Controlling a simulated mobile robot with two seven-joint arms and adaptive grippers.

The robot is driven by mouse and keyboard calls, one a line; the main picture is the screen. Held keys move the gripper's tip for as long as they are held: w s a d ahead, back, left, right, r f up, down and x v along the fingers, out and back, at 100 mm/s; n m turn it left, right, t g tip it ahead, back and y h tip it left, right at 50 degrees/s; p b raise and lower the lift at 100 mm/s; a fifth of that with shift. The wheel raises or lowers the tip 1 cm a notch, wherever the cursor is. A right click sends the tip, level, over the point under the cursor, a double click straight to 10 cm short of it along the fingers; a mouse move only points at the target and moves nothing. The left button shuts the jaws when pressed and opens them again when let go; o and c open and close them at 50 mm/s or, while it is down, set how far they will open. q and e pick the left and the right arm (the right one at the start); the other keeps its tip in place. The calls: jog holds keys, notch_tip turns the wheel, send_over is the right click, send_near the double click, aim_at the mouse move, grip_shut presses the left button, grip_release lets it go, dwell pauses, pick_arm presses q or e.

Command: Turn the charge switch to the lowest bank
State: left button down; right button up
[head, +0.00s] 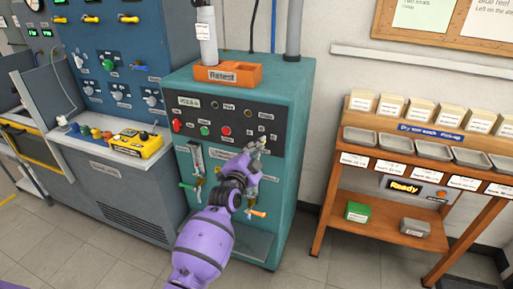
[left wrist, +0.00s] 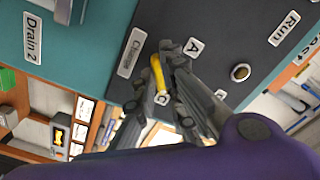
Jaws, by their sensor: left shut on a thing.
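The charge switch (left wrist: 157,74) shows in the left wrist view as a yellow handle on the dark panel, beside the "Charge" label. The letter A is on one side of it, and the letter C is close to one end of the handle. My left gripper (left wrist: 172,72) is shut on the handle, and its fingers hide the rest of the switch. In the head view my left gripper (head: 256,150) is at the right part of the dark panel on the teal cabinet (head: 292,105) and covers the switch. My right gripper is in neither view.
An orange "Retest" holder (head: 228,75) stands on the cabinet top. Valves with green and orange handles (head: 256,213) sit below the panel, close to my arm. A wooden rack with trays (head: 372,139) stands to the right. Floor (head: 330,272) shows between them.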

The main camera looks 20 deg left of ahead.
pick_arm(q)
jog(key=n+p, duration=0.2)
jog(key=n, duration=2)
jog(key=shift+d, duration=0.1)
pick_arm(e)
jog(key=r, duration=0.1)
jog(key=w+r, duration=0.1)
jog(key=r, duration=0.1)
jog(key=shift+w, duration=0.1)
pick_arm(q)
jog(key=c, duration=1.8)
grip_release()
jog(key=shift+s, duration=0.1)
